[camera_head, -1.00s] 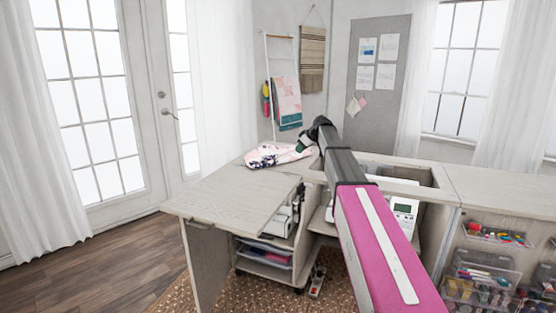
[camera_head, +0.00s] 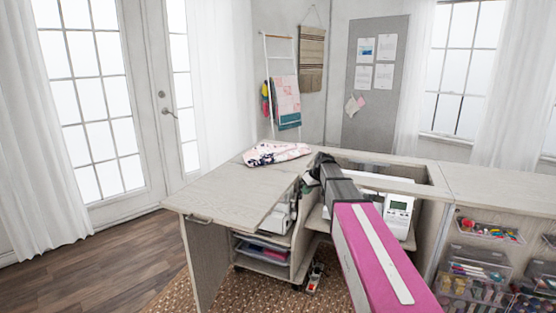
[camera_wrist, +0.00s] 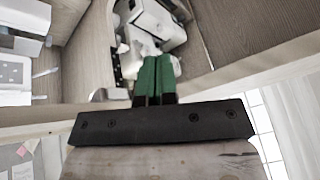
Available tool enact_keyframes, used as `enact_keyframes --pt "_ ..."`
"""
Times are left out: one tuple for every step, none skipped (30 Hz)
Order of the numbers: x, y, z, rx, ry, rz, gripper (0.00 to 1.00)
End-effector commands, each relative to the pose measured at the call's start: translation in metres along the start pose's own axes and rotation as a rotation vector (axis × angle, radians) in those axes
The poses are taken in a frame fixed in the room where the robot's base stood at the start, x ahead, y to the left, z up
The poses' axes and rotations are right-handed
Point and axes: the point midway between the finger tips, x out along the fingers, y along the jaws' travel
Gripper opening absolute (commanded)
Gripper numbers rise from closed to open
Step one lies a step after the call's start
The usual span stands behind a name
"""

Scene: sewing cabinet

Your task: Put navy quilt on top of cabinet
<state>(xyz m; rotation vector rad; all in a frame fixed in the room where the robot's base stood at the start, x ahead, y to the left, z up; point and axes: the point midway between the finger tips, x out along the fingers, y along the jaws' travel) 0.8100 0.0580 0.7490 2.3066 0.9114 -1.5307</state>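A folded quilt (camera_head: 275,153) with a white, pink and dark navy floral pattern lies on the back of the cabinet top (camera_head: 235,195). My gripper's green fingers (camera_wrist: 155,77) are together in the wrist view, with nothing seen between them. In the head view my gripper is mostly hidden by my arm, low over the cabinet's inner opening, in front and to the right of the quilt and apart from it. The wrist view shows no quilt.
A white sewing machine (camera_wrist: 152,35) sits in the cabinet opening, close beyond my fingertips. A machine with a screen (camera_head: 398,212) stands at right. A ladder (camera_head: 268,85) with draped quilts (camera_head: 286,100) leans on the back wall. The front of the cabinet top is bare.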

Motion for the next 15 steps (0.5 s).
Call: enact_keyframes --pt "0.009 -0.016 0.038 0.047 -0.034 0.010 0.00" --pt "0.015 -0.022 0.058 0.081 -0.056 0.019 0.00" --pt "0.022 -0.030 0.083 0.127 -0.085 0.033 0.00" --pt "0.027 -0.037 0.103 0.160 -0.108 0.045 0.00" --pt "0.031 -0.043 0.121 0.193 -0.128 0.057 0.00" --pt "0.037 -0.052 0.146 0.237 -0.156 0.073 0.00" --pt "0.040 -0.058 0.165 0.269 -0.177 0.087 0.00" --pt "0.043 -0.065 0.183 0.301 -0.198 0.101 0.00" --pt "0.046 -0.074 0.207 0.343 -0.224 0.120 0.00" --pt "0.047 -0.081 0.225 0.373 -0.243 0.136 0.00" --pt "0.049 -0.087 0.241 0.402 -0.261 0.152 0.00" --pt "0.049 -0.095 0.262 0.439 -0.283 0.172 0.00" --pt "0.050 -0.101 0.277 0.465 -0.298 0.187 0.00" --pt "0.050 -0.106 0.290 0.488 -0.312 0.202 0.00" --pt "0.050 -0.113 0.306 0.517 -0.327 0.219 0.00"
